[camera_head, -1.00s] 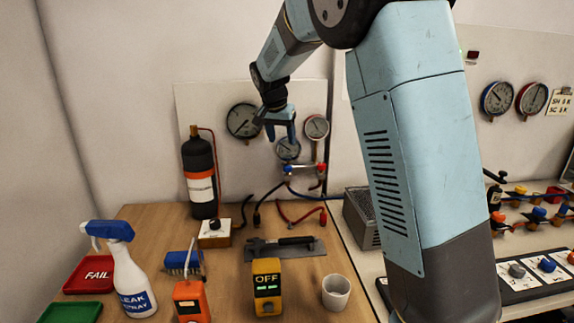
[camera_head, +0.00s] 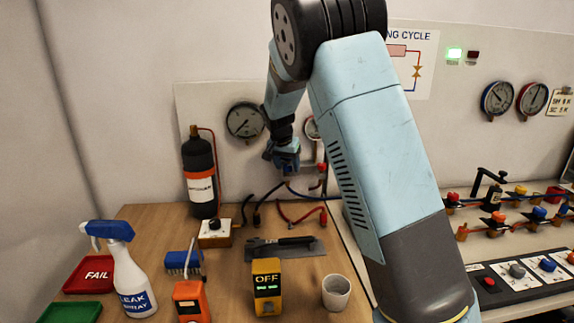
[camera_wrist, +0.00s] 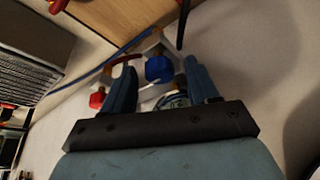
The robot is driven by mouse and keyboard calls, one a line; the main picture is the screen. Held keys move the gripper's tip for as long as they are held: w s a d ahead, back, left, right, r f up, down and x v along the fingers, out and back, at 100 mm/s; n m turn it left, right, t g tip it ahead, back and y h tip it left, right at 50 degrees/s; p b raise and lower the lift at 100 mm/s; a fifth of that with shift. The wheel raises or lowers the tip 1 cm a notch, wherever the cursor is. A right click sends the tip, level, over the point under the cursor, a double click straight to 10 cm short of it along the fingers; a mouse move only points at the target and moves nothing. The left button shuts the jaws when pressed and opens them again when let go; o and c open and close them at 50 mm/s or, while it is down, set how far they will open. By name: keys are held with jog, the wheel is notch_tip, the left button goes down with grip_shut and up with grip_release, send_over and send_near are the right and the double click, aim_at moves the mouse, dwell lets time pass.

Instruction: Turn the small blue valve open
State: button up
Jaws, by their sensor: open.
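The small blue valve (camera_wrist: 158,69) shows in the wrist view as a blue knob on a pale manifold (camera_wrist: 110,75). My gripper is open. In the head view my gripper (camera_head: 285,167) is at the manifold below the gauges and hides the blue valve. The red valve (camera_head: 322,168) stands just right of it, and it also shows left of the fingers in the wrist view (camera_wrist: 97,99).
A gauge (camera_head: 245,120) hangs above left of my gripper; another (camera_head: 312,128) is partly hidden by my arm. Hoses (camera_head: 263,205) hang below. A black cylinder (camera_head: 200,175) stands left. The table holds a spray bottle (camera_head: 130,270), a yellow meter (camera_head: 266,285) and a cup (camera_head: 336,291).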

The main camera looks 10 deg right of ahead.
jog(key=c, duration=1)
jog(key=shift+c, duration=0.2)
jog(key=n, duration=0.1)
jog(key=n+y, duration=0.1)
jog(key=n, duration=0.1)
jog(key=shift+d+n+t, duration=0.25)
jog(key=shift+n+t, duration=0.05)
jog(key=shift+n, duration=0.1)
jog(key=n+y, duration=0.2)
jog(key=n, duration=0.2)
jog(key=shift+d, duration=0.15)
jog(key=n+y, duration=0.1)
jog(key=n, duration=0.1)
jog(key=n+g, duration=0.1)
jog(key=n, duration=0.2)
jog(key=shift+w+d+y, duration=0.1)
jog(key=shift+y, duration=0.3)
jog(key=shift+n+g+y, duration=0.4)
jog(key=shift+n, duration=1.5)
